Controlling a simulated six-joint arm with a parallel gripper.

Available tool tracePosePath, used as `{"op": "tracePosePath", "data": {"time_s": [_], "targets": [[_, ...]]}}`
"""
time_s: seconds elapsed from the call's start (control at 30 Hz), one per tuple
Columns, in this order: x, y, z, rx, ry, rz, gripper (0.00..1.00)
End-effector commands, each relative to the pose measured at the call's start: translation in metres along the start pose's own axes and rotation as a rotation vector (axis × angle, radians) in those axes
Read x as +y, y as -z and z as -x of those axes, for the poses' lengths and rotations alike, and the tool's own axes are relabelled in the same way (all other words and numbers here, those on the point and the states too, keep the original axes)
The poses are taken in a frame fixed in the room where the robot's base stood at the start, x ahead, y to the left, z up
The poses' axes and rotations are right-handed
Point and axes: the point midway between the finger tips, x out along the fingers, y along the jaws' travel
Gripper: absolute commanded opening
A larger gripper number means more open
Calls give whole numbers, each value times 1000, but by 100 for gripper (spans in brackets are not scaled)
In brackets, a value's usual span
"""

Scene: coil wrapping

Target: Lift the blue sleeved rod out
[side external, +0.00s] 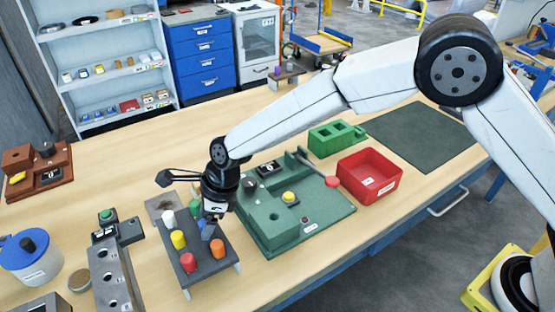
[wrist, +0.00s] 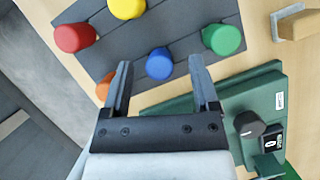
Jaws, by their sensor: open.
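The blue sleeved rod (wrist: 159,64) stands in a dark grey rack (wrist: 185,18). In the wrist view its round blue top shows between my two open fingertips, apart from both in the picture. My gripper (wrist: 160,78) is open and empty; I cannot tell its exact height over the rod. In the side view my gripper (side external: 210,215) points down at the rack (side external: 205,262), and only a bit of the blue rod (side external: 206,231) shows beneath it. The rod's lower part is hidden.
Red (wrist: 75,38), yellow (wrist: 127,8), green (wrist: 223,39) and orange (wrist: 103,89) rods stand close around it; a white one (side external: 168,218) is at the rack's far end. A green fixture (side external: 325,218) and red bin (side external: 370,178) lie to the right.

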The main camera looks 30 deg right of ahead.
Motion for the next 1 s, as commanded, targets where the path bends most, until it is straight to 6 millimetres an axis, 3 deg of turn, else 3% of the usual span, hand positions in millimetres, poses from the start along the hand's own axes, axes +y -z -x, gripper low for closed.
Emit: {"op": "tracePosePath", "data": {"time_s": [0.2, 0.77, 1.0], "targets": [[1, 0, -16, -1, 0, 1, 77], [0, 0, -17, -1, 0, 0, 77], [0, 0, -17, -1, 0, 0, 1]]}}
